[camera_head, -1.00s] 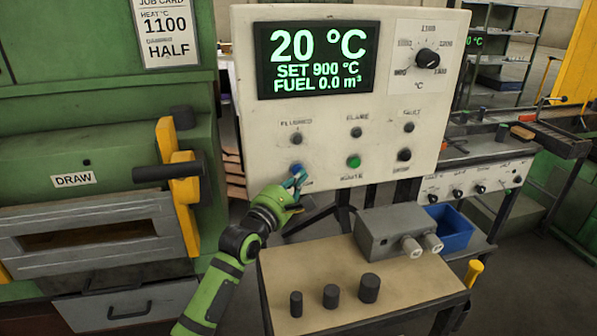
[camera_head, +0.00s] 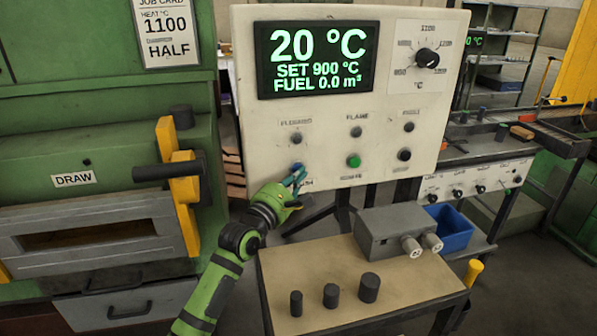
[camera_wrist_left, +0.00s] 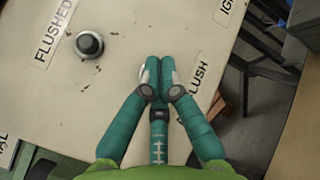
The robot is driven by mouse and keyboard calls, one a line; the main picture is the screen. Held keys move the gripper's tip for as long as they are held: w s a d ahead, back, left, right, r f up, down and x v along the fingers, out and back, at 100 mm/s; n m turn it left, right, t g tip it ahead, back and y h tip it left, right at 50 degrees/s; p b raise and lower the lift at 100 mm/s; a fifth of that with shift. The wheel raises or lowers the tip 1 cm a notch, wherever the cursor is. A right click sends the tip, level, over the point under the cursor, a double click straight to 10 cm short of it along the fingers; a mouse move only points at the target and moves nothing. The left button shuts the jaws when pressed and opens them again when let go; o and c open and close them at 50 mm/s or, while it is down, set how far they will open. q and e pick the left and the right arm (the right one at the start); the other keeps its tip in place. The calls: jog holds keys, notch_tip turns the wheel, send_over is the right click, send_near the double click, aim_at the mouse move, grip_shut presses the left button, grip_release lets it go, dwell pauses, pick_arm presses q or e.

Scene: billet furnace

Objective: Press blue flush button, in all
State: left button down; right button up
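The blue flush button (camera_head: 296,166) is at the lower left of the white control panel (camera_head: 262,125), mostly covered by my left gripper's fingertips in the head view. My left gripper (camera_head: 299,179) is in front of it. In the left wrist view the fingers (camera_wrist_left: 159,72) are together, with nothing seen between them, beside the FLUSH label (camera_wrist_left: 197,86). The button is hidden behind them there, and I cannot tell whether they touch it. The FLUSHED lamp (camera_head: 295,138) above looks dark; it also shows in the wrist view (camera_wrist_left: 89,44). My right gripper is not in view.
The display (camera_head: 315,58) reads 20 °C, SET 900 °C. A table (camera_head: 415,282) with a grey box (camera_head: 392,230) and dark cylinders (camera_head: 331,295) stands below. The furnace (camera_head: 95,130) is left.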

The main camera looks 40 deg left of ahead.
pick_arm(q)
jog(key=shift+r, duration=0.1)
jog(key=shift+s+d+p, duration=0.5)
jog(key=shift+d+p, duration=0.1)
jog(key=shift+p, duration=0.1)
jog(key=s+d+p, duration=0.3)
jog(key=shift+s+d, duration=0.15)
jog(key=shift+d, duration=0.25)
dwell(0.8)
